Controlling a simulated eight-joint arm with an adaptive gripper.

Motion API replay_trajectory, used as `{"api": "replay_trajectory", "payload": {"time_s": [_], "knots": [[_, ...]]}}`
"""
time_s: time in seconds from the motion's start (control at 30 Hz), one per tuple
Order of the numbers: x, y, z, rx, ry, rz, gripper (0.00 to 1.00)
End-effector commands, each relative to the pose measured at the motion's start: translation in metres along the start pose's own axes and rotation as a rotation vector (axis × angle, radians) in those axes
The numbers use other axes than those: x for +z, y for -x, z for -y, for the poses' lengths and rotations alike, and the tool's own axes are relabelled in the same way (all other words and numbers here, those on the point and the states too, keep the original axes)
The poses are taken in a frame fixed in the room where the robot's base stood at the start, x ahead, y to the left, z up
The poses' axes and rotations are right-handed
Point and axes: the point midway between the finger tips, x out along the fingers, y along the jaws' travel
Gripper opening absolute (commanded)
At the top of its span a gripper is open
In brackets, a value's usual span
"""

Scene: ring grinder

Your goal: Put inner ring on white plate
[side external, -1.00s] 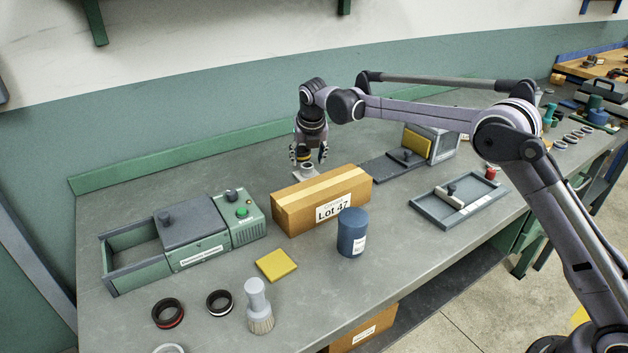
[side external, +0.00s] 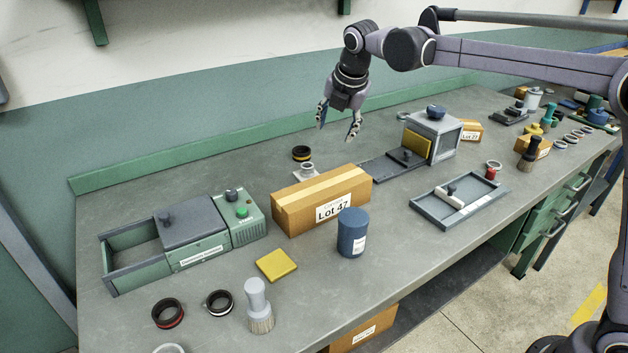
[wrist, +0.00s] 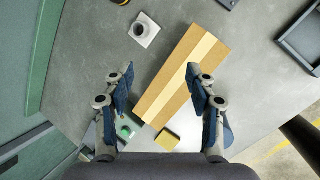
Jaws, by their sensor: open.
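A black ring-shaped piece with a yellow band (side external: 301,153) sits on the bench behind the cardboard box. It also shows cut off at the top edge of the wrist view (wrist: 121,2). A small square white plate with a round hollow post (side external: 306,173) lies just in front of it, apart from it; the plate also shows in the wrist view (wrist: 145,29). A dark ring with a red band (side external: 168,313) and a smaller dark ring (side external: 219,303) lie at the front left. I cannot tell which is the inner ring. My gripper (side external: 336,131) is open and empty, well above the bench.
The Lot 47 box (side external: 322,200) stands in front of the white plate. A blue canister (side external: 351,233), yellow pad (side external: 276,264), brush (side external: 258,305) and green machine (side external: 185,240) stand nearby. A grey tray (side external: 460,200) lies right. The bench left of the white plate is clear.

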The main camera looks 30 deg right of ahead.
Motion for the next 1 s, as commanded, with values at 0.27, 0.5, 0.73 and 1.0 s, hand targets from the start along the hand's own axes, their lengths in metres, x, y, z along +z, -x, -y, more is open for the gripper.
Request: {"api": "replay_trajectory", "payload": {"time_s": [0.27, 0.5, 0.73, 1.0], "knots": [[-0.020, 0.048, 0.080, 0.063, -0.628, -0.021, 0.57], [-0.051, 0.065, 0.154, 0.112, -1.174, -0.069, 0.57], [-0.090, 0.061, 0.224, 0.147, -1.689, -0.139, 0.57], [-0.121, 0.044, 0.274, 0.160, -2.089, -0.213, 0.57]]}}
